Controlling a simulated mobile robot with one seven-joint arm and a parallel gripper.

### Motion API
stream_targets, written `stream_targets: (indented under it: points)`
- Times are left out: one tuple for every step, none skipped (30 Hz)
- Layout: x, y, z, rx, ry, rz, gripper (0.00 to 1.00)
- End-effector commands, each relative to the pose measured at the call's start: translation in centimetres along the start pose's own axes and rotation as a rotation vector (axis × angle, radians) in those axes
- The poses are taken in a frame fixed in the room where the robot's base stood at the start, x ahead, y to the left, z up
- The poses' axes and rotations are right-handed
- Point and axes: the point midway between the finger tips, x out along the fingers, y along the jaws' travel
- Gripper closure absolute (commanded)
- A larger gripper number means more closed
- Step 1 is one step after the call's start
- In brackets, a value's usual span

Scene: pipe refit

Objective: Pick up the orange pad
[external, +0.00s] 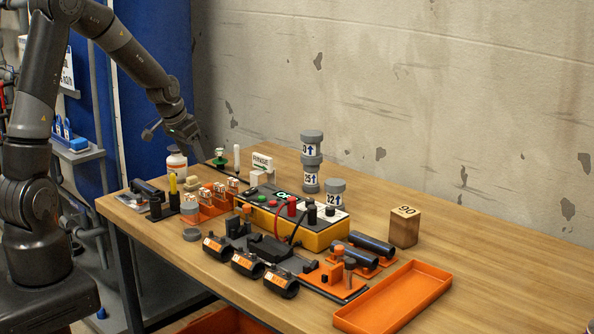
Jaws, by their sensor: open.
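I cannot tell for certain which orange item is the pad. A flat orange piece (313,277) lies at the near right of the equipment, on a dark plate, with small orange and grey posts by it. An orange holder (372,269) under dark pipes lies just behind it. My gripper (200,153) is at the back left, above the table by the green-topped item, well away from these orange pieces. It is open and appears empty; its fingers are small and dark here.
A yellow-and-black machine (318,236) with red and black leads fills the middle. Black fittings (247,263) line the front. An orange tray (345,318) lies at the right, with a wooden block (404,230) behind it. The far right table is clear.

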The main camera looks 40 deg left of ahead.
Motion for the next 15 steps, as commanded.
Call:
stream_targets:
  points:
    - [1.1, -0.4, 0.0, -0.005, -0.005, 0.004, 0.42]
    - [1.6, -0.6, 0.0, -0.006, -0.005, 0.005, 0.42]
    - [2.1, -0.8, -0.1, -0.007, -0.004, 0.006, 0.42]
    - [2.4, -0.9, -0.2, -0.007, -0.003, 0.007, 0.42]
    - [2.6, -1.0, -0.2, -0.008, -0.003, 0.007, 0.42]
    - [2.9, -1.0, -0.2, -0.008, -0.003, 0.008, 0.42]
    - [3.2, -1.1, -0.2, -0.008, -0.004, 0.008, 0.42]
    - [3.5, -1.1, -0.2, -0.008, -0.005, 0.009, 0.42]
    - [4.0, -1.1, -0.2, -0.008, -0.005, 0.009, 0.42]
    - [4.3, -1.1, -0.2, -0.008, -0.005, 0.009, 0.42]
    - [4.8, -1.1, -0.2, -0.008, -0.005, 0.009, 0.42]
    - [5.4, -1.1, -0.1, -0.008, -0.007, 0.009, 0.42]
    - [5.8, -1.0, -0.1, -0.008, -0.006, 0.009, 0.42]
    - [6.2, -1.1, -0.1, -0.008, -0.005, 0.008, 0.42]
    - [6.8, -1.0, -0.2, -0.008, -0.005, 0.008, 0.42]
